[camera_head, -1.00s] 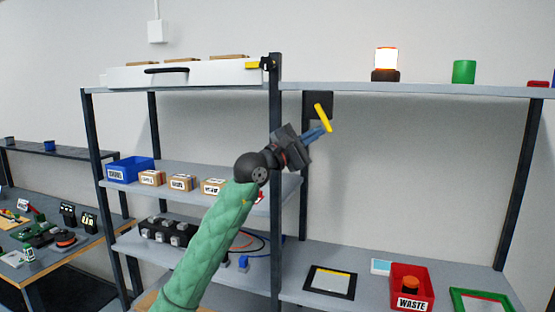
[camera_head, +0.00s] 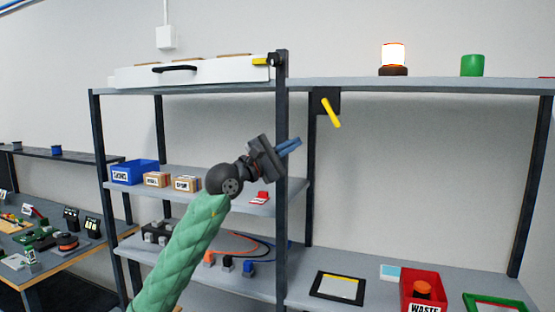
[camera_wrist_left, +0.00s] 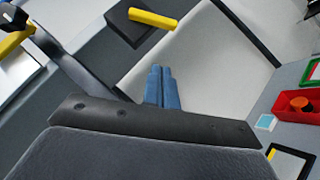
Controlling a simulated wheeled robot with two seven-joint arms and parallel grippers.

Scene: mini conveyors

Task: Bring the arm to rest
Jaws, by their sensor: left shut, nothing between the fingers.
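My left gripper (camera_head: 289,147) is raised in front of the shelf rack's middle post, with its blue fingers together and nothing between them. The fingers also show shut and empty in the left wrist view (camera_wrist_left: 162,88). A yellow lever (camera_head: 330,112) on a dark plate is mounted just right of the post. It slants down to the right and stands apart from the fingers. The lever also shows in the left wrist view (camera_wrist_left: 152,18). My right gripper is in neither view.
The middle post (camera_head: 282,200) is close behind the gripper. A blue bin (camera_head: 134,172) and small boxes stand on the left shelf. A red waste bin (camera_head: 424,291) and a black-framed panel (camera_head: 338,287) are on the lower right shelf. A lit lamp (camera_head: 393,57) stands on top.

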